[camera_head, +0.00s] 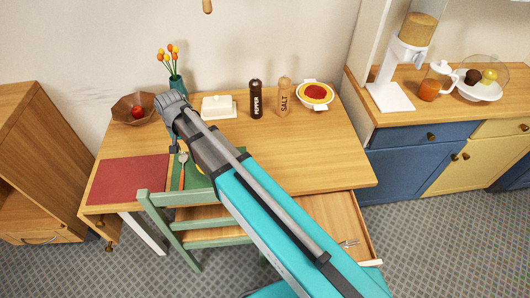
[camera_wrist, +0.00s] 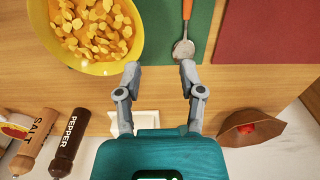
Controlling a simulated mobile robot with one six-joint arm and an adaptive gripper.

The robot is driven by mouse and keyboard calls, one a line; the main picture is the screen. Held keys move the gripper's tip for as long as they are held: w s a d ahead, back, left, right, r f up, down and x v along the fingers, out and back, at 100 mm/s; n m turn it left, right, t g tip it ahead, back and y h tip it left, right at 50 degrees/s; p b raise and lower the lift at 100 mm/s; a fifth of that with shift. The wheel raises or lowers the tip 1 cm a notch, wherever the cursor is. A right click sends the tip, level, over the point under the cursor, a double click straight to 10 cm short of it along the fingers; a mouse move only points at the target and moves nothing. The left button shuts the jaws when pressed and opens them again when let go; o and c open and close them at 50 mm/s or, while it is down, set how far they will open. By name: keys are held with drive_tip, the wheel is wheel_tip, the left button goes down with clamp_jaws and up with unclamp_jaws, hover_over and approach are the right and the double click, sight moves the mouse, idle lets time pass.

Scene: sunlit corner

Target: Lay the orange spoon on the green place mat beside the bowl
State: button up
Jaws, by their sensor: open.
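The orange spoon (camera_wrist: 183,46) lies on the green place mat (camera_wrist: 160,50), its metal head near the mat's edge and its orange handle running out of the wrist view's top. The yellow bowl (camera_wrist: 138,42), filled with orange flakes, sits to its left, apart from the spoon. In the head view the spoon (camera_head: 183,172) shows beside my arm, which hides most of the bowl and mat (camera_head: 196,184). My gripper (camera_wrist: 160,68) is open and empty; its right fingertip appears just below the spoon's head. In the head view my gripper (camera_head: 171,102) is above the table's back left.
A red mat (camera_head: 128,181) lies left of the green one. A brown bowl (camera_head: 134,108), vase (camera_head: 176,83), butter dish (camera_head: 218,106), pepper mill (camera_head: 256,99) and salt mill (camera_head: 284,97) line the back. A green chair (camera_head: 150,205) and open drawer (camera_head: 335,222) are in front.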

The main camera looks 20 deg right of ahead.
drive_tip(key=s+d, duration=0.3)
drive_tip(key=d, duration=0.6)
drive_tip(key=s+d+n, duration=0.1)
drive_tip(key=s+d, duration=0.3)
drive_tip(key=d, duration=0.5)
drive_tip(key=s+d, duration=0.3)
drive_tip(key=d, duration=0.5)
drive_tip(key=shift+s+d, duration=0.35)
drive_tip(key=shift+d, duration=0.05)
drive_tip(key=shift+a, duration=0.1)
